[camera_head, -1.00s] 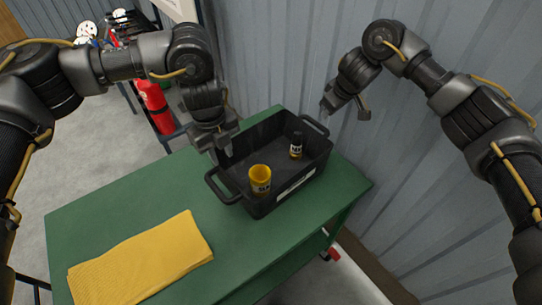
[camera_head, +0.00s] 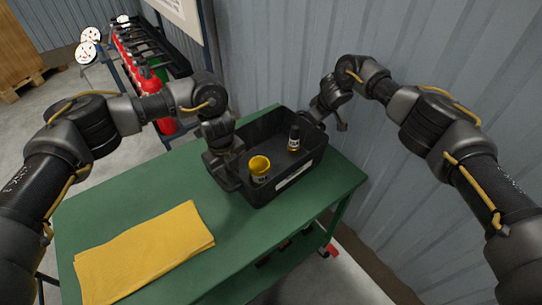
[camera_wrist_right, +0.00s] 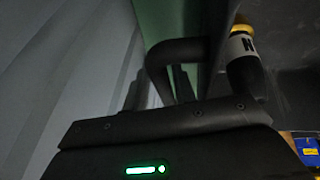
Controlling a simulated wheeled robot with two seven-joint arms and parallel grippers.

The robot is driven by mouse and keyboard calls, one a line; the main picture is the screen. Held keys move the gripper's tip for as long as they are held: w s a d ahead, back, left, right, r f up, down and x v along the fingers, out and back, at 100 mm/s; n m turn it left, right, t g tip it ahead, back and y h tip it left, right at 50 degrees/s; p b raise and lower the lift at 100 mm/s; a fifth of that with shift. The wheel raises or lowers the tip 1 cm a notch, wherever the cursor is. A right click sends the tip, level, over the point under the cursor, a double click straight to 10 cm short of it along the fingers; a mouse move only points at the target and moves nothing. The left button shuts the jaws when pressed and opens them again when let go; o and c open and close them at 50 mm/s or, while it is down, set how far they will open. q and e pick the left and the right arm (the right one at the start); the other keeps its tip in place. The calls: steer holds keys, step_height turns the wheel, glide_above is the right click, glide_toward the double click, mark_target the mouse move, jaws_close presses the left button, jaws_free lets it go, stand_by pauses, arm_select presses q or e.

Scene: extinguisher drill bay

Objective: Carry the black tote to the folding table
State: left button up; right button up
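The black tote (camera_head: 262,190) stands upright on a green-topped table (camera_head: 120,200), with a pale label on its front side. Inside it are a yellow cup-like item (camera_head: 260,168) and a small dark bottle (camera_head: 294,139) with a light label. My left gripper (camera_head: 224,178) is at the tote's left handle and hides it; its finger gap is not clear. My right gripper (camera_head: 330,120) is open at the tote's right end, with its fingers spread near that handle. In the right wrist view, the dark curved handle (camera_wrist_right: 178,50) shows close to the gripper. No folding table is identifiable.
A folded yellow cloth (camera_head: 145,255) lies on the table's near left. A corrugated grey wall (camera_head: 430,60) stands close behind and right. Red extinguishers (camera_head: 148,80) stand on a rack at the back left. A wooden pallet load (camera_head: 20,50) is farther left.

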arm_select(q)
steer(key=shift+s+r, duration=0.15)
steer(key=shift+s, duration=0.25)
arm_select(e)
steer(key=shift+s+r, duration=0.25)
steer(key=shift+s, duration=0.15)
arm_select(q)
steer(key=shift+w+f, duration=0.2)
steer(key=shift+w, duration=0.05)
arm_select(e)
steer(key=shift+w+f, duration=0.25)
steer(key=shift+f, duration=0.05)
steer(key=shift+c, duration=0.2)
arm_select(q)
steer(key=shift+w+f, duration=0.1)
steer(key=shift+c, duration=1.3)
arm_select(e)
steer(key=shift+w+f, duration=0.1)
steer(key=shift+f, duration=0.05)
steer(key=shift+c, duration=1.2)
arm_select(q)
jaws_close()
arm_select(e)
jaws_close()
steer(key=shift+r, duration=0.2)
